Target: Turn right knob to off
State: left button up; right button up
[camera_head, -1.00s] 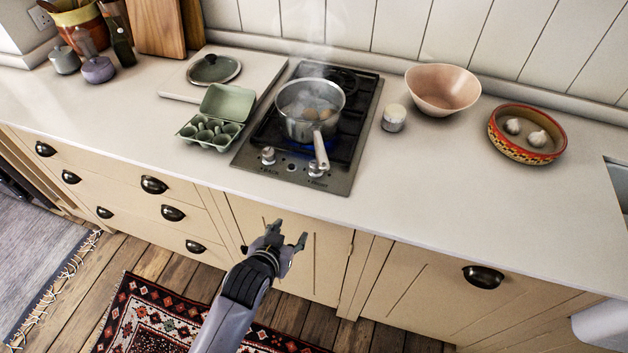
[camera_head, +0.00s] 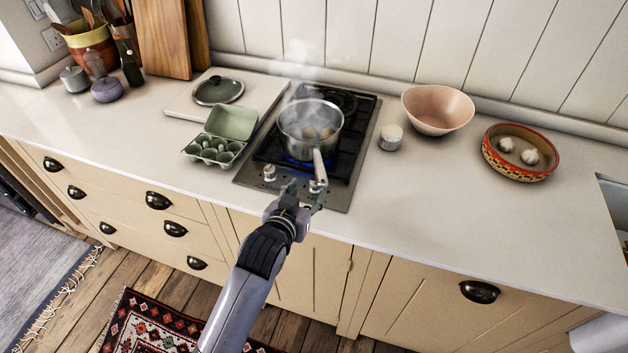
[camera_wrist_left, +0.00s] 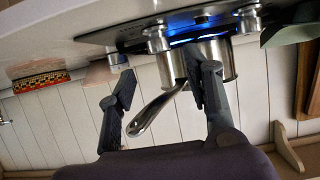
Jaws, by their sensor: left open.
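The right knob (camera_head: 316,186) is on the front strip of the hob (camera_head: 345,191), below the pan handle. In the left wrist view, where the scene is upside down, the right knob (camera_wrist_left: 158,40) is a silver cylinder. The left knob (camera_head: 269,173) stands to its left. A blue flame (camera_wrist_left: 195,38) burns under the pan (camera_head: 312,132). My left gripper (camera_head: 303,195) is open at the hob's front edge, close to the right knob. In the wrist view its fingers (camera_wrist_left: 160,88) are apart, with the knob beyond them; I see no contact.
The steaming pan's handle (camera_head: 319,165) juts forward over the right knob. A green egg box (camera_head: 215,148) is left of the hob. A small white-topped jar (camera_head: 391,137), a pink bowl (camera_head: 438,108) and a red dish (camera_head: 520,170) are right. The counter front is clear.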

aim_at(314, 185)
pick_arm(q)
jog(key=x, duration=0.6)
jog(key=shift+w+d+f, duration=0.1)
jog(key=shift+w, duration=0.2)
jog(key=shift+c, duration=0.2)
grip_shut()
